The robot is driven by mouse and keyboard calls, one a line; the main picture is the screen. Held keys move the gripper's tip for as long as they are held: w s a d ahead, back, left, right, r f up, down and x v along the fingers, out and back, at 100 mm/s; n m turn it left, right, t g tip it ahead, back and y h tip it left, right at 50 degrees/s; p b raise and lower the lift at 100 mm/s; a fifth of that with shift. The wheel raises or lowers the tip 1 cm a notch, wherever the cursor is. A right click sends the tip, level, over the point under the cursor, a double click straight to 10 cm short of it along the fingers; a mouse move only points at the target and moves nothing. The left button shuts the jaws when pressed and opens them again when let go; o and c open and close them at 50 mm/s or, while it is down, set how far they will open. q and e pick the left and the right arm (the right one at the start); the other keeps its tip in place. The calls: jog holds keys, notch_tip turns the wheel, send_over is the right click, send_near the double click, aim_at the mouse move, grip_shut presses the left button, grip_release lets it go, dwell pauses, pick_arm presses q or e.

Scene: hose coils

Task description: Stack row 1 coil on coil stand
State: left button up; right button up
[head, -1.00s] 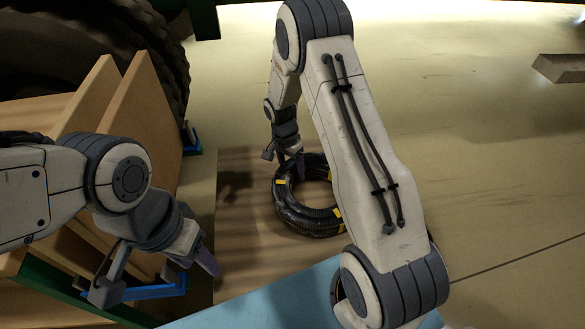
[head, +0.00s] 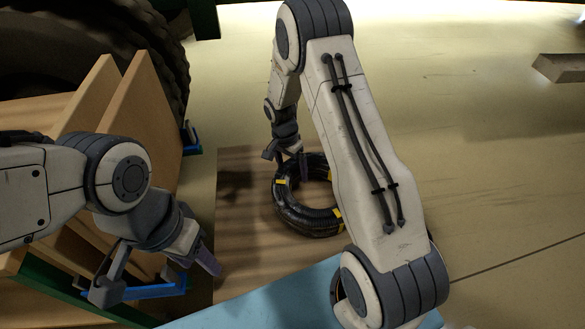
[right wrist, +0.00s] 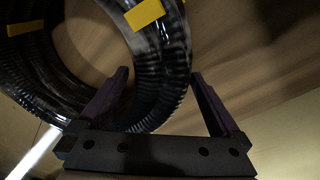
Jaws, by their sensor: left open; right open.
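A black ribbed hose coil (head: 310,220) with yellow tape bands lies flat on a wooden board (head: 240,255) in the middle of the head view. It looks like more than one ring thick. My right gripper (head: 290,158) is open at the coil's far left rim. In the right wrist view the coil (right wrist: 165,70) passes between the open fingers of the right gripper (right wrist: 160,90), one finger on the hole side and one outside. Whether the fingers touch it I cannot tell. My left gripper (head: 160,285) is open and empty at the lower left, away from the coil.
Upright wooden panels (head: 135,130) with blue brackets stand at the left, beside a large tyre (head: 140,40). A light blue surface (head: 260,295) lies at the front. A wooden beam (head: 560,68) is at the far right. The floor beyond the board is clear.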

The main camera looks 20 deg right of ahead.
jog(key=shift+w+a+r+p, duration=0.15)
jog(key=shift+a+r+p, duration=0.05)
jog(key=shift+r+p, duration=1.4)
jog(key=shift+w+a+r+p, duration=0.15)
jog(key=shift+r+p, duration=1)
jog(key=shift+r, duration=0.75)
notch_tip(320, 180, up, 10)
jog(key=a+p, duration=0.1)
jog(key=shift+w+r, duration=0.15)
jog(key=shift+w, duration=0.15)
